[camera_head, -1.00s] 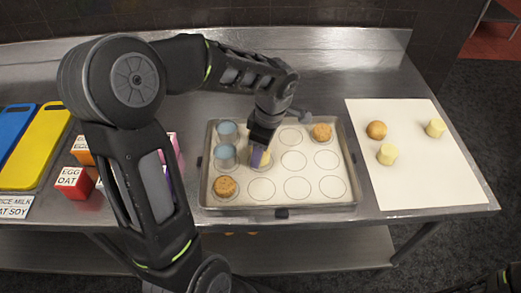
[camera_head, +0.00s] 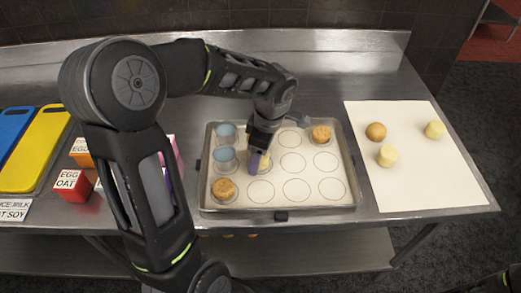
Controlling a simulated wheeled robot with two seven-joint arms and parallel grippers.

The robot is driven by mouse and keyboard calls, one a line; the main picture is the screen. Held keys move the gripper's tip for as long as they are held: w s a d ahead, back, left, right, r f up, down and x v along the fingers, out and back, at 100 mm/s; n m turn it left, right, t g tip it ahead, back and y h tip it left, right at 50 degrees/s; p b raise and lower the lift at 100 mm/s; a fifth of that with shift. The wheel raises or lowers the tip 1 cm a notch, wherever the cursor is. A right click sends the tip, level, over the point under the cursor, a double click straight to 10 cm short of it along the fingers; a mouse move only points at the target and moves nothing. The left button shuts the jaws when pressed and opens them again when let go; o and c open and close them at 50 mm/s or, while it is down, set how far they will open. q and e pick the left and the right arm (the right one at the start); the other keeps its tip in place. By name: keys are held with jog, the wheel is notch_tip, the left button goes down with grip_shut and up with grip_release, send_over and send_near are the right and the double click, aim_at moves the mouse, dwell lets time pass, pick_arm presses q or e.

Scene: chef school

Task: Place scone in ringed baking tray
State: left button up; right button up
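The ringed baking tray (camera_head: 325,202) lies in the middle of the steel table, with circles marked on its pale liner. My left gripper (camera_head: 260,160) points down over a ring in the tray's left-middle part. A pale scone (camera_head: 266,162) is at its fingertips, partly hidden by a finger. I cannot tell whether the fingers press on it. Two brown baked pieces sit in the tray, one at front left (camera_head: 224,189) and one at back right (camera_head: 321,134). Two pale scones (camera_head: 387,155) (camera_head: 434,129) and a brown round piece (camera_head: 376,131) lie on the white board (camera_head: 430,185). My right gripper is not in view.
Labelled boxes (camera_head: 72,185) and yellow (camera_head: 40,150) and blue (camera_head: 14,128) boards are at left. Several rings at the tray's right are empty.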

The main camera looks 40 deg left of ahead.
pick_arm(q)
notch_tip(320, 180, up, 12)
jog(key=d+b, duration=0.1)
jog(key=shift+w+d, duration=0.25)
jog(key=shift+d, duration=0.1)
